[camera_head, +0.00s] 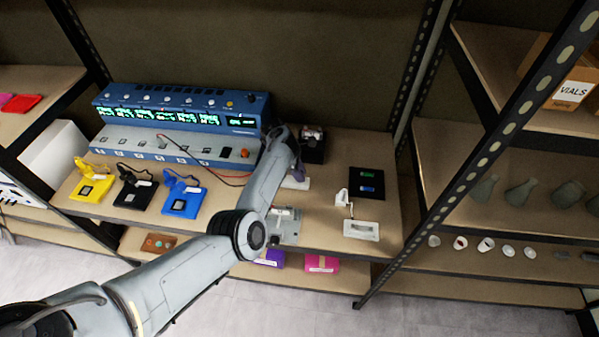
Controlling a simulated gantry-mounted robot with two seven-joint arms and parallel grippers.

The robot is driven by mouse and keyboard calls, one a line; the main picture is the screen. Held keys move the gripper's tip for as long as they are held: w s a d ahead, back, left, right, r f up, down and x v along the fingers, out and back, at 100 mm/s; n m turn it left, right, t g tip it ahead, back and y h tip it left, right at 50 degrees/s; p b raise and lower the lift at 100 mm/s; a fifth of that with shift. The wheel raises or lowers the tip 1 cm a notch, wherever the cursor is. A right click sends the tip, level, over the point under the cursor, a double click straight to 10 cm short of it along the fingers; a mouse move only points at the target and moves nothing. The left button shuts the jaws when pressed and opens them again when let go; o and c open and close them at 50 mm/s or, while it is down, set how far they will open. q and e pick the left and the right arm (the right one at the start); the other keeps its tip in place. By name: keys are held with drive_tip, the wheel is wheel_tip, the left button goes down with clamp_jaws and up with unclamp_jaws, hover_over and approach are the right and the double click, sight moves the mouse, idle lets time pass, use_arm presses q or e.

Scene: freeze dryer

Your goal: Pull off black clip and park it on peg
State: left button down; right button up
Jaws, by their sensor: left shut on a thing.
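My left arm comes in from the lower left and bends up over the table. My left gripper (297,171) points down behind the forearm, near a small white plate. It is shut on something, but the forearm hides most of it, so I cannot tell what. At the left, a black pad with a black clip-like part (135,182) stands between a yellow one (93,182) and a blue one (181,192), away from the gripper. A white upright part, perhaps a peg (343,197), stands to the right, near a white base plate (361,230). My right gripper is not in view.
A blue instrument panel (180,105) with lit displays stands at the back, with red and black wires running forward. A black box (313,147) and a dark panel (366,184) are to the right. A grey device (285,226) sits near the front edge. Shelf posts flank the table.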

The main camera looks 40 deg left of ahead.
use_arm(q)
drive_tip(key=shift+f, duration=0.35)
drive_tip(key=c, duration=0.9)
unclamp_jaws()
